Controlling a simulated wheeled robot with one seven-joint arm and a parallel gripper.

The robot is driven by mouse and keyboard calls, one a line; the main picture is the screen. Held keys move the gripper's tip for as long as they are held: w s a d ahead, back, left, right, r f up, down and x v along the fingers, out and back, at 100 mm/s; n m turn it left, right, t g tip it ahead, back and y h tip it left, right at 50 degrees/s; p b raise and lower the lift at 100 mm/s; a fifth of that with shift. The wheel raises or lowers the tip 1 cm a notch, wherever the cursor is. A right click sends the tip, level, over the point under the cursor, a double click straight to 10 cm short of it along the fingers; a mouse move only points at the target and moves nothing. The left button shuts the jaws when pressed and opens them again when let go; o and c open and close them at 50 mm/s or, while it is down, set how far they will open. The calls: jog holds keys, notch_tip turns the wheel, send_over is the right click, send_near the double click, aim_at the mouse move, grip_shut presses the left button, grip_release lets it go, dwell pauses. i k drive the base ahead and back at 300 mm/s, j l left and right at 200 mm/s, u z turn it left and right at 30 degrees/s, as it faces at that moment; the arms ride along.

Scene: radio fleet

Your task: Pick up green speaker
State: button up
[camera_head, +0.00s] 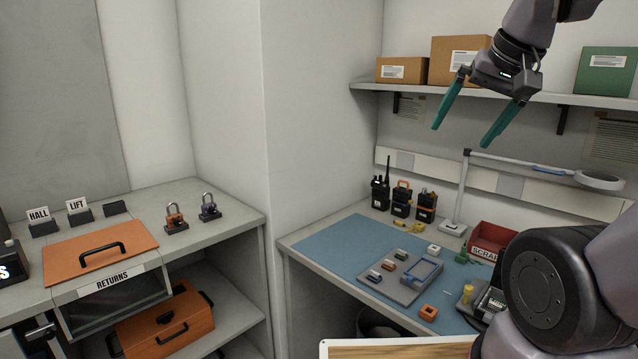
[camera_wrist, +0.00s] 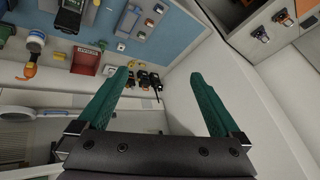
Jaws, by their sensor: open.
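A small green item (camera_head: 462,252), possibly the green speaker, stands on the blue mat (camera_head: 330,244) just left of the red scrap bin (camera_head: 492,238). It is too small to make out its shape. In the wrist view a small green item (camera_wrist: 102,45) also shows beside the red bin (camera_wrist: 86,61). My gripper (camera_head: 461,135) is open and empty, high above the workbench in front of the shelf. In the wrist view its two teal fingers (camera_wrist: 162,76) are wide apart with nothing between them.
A grey tray (camera_head: 372,284) with small parts lies on the mat. Several radios (camera_head: 401,200) stand at the back wall. A lamp (camera_head: 535,162) reaches over the bench. The shelf (camera_head: 450,93) holds boxes, including a green box (camera_head: 605,72). An orange square piece (camera_head: 428,313) lies near the front edge.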

aim_at(401, 255)
jog(key=i+j+z, duration=0.15)
jog(key=j+z, duration=0.15)
jog(key=i+j+z, duration=0.1)
jog(key=j+z, duration=0.2)
jog(key=j, duration=0.25)
jog(key=j+z, duration=0.3)
jog(key=j, duration=0.15)
jog(key=i, duration=0.05)
